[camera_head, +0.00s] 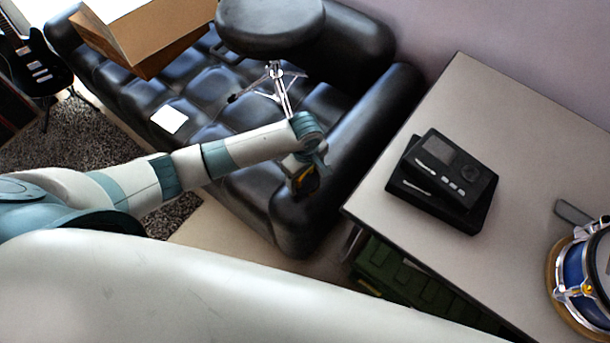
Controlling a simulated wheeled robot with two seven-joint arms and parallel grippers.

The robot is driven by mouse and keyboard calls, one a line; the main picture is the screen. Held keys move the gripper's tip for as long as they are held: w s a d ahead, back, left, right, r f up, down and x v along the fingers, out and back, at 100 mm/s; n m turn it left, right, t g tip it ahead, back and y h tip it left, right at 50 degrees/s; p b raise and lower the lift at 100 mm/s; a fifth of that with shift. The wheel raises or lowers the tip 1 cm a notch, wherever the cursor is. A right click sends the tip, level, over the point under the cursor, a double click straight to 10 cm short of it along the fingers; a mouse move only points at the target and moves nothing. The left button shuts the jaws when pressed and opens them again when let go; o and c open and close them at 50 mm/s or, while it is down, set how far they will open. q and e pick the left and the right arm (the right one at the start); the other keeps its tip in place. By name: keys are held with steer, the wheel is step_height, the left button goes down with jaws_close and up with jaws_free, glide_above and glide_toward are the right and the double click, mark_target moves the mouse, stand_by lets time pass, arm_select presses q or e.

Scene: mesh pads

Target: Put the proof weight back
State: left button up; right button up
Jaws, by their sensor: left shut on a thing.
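My left gripper (303,180) hangs at the end of the white and teal arm, over the right end of the black sofa and left of the table. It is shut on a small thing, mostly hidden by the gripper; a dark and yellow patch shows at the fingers. I cannot tell whether this is the proof weight. No other thing in view is clearly the weight. My right gripper is not in view.
On the grey table (440,115), a black device with screen and buttons (453,170) lies on a black slab (470,218). A grey bar (572,212) and blue drum (572,285) are at right. The black sofa (345,150) bears a stool (270,25) and cardboard box (150,35).

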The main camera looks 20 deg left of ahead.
arm_select(q)
steer(key=o, duration=2.1)
steer(key=shift+f, duration=0.1)
step_height(320, 180, up, 12)
steer(key=shift+r, duration=0.15)
steer(key=shift+s+d, duration=0.1)
